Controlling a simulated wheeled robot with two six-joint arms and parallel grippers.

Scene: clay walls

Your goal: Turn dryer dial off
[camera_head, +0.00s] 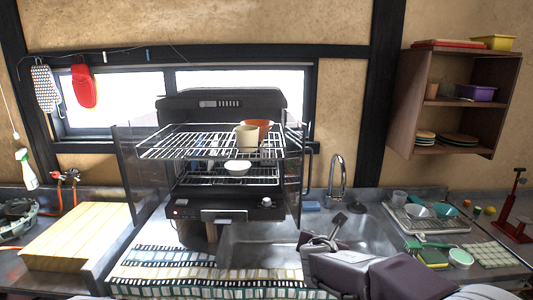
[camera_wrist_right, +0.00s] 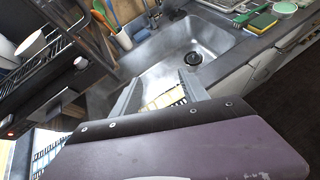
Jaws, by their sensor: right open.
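The dryer (camera_head: 221,104) is a black rack unit above the counter with open wire shelves. A similar small knob (camera_wrist_right: 79,62) shows on the dark panel at left in the right wrist view. I cannot read the dial's setting. My right gripper (camera_head: 322,231) is over the sink, right of and below the panel, apart from the dial. Its two fingers (camera_wrist_right: 160,79) are spread and empty. My left gripper is not in view.
Cups (camera_head: 247,138) and a white bowl (camera_head: 237,167) stand on the dryer shelves. A sink (camera_head: 365,230) with a tall faucet (camera_head: 337,175) lies to the right. A striped cloth (camera_head: 190,268) covers the front counter. A wooden board (camera_head: 75,235) lies at left.

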